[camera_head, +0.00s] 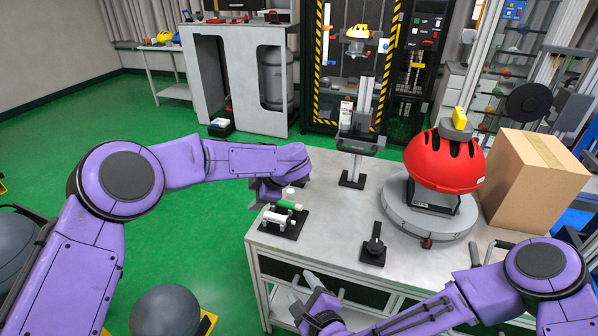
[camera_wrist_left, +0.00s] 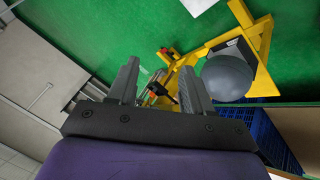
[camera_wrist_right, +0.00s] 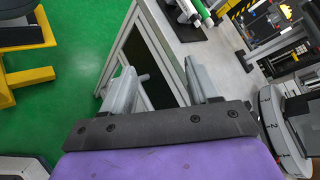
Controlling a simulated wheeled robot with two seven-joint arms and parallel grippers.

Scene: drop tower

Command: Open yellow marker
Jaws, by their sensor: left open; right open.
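I cannot make out a yellow marker in any view. A black holder (camera_head: 284,228) on the table's left corner carries a green cylinder (camera_head: 289,205) and a white cylinder (camera_head: 275,217); the green one also shows at the top of the right wrist view (camera_wrist_right: 204,12). My left gripper (camera_head: 260,197) is beside and above this holder, partly hidden by its own arm; its fingers are apart and empty in the left wrist view (camera_wrist_left: 160,88). My right gripper (camera_head: 303,295) is low at the table's front edge, open and empty; its spread fingers show in the right wrist view (camera_wrist_right: 160,88).
A cardboard box (camera_head: 533,180) stands at right. The table's middle is clear.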

